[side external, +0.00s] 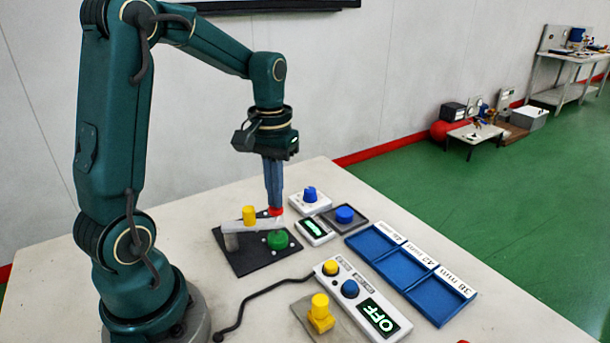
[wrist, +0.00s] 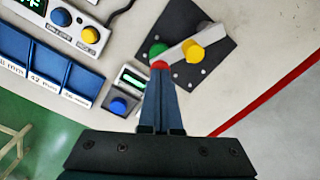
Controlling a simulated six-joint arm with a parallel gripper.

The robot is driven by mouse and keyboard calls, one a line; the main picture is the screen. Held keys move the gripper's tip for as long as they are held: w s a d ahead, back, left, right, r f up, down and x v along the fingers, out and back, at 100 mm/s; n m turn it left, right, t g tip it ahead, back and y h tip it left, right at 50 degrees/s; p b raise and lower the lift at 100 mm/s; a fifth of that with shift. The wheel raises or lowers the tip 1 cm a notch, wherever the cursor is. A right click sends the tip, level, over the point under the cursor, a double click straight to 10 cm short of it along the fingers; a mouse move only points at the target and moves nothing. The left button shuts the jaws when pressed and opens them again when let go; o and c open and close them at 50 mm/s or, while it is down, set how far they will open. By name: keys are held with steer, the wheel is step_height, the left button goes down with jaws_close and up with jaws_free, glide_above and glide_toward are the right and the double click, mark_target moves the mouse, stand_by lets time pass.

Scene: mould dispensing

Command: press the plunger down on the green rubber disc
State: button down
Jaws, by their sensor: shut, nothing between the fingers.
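A green rubber disc (side external: 278,240) sits on a black base plate (side external: 248,262); it also shows in the wrist view (wrist: 157,50). A white arm (side external: 238,225) with a yellow knob (side external: 249,215) reaches from a grey post (side external: 231,242) to a red cap (side external: 276,211), which looks like the plunger's top. The red cap (wrist: 160,65) shows beside the green disc in the wrist view. My gripper (side external: 274,205) is shut and empty, pointing down with its fingertips at the red cap. I cannot tell whether they touch. A gap shows between arm end and disc.
A white box with a blue knob (side external: 310,201), a small display (side external: 314,231) and a blue button box (side external: 345,217) stand close on the right. Blue trays (side external: 372,243) and a control panel reading OFF (side external: 378,317) lie nearer the front. A black cable (side external: 262,291) crosses the table.

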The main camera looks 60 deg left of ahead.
steer(key=shift+f, duration=0.6)
step_height(320, 180, up, 12)
steer(key=shift+f, duration=0.2)
stand_by(1.1)
steer(key=s+d+r+m+t, duration=0.25)
steer(key=s+d, duration=0.25)
steer(key=d, duration=0.3)
steer(key=s+d+f+m+t, duration=0.3)
steer(key=f, duration=0.4)
steer(key=shift+s+d, duration=0.3)
steer(key=shift+d, duration=0.1)
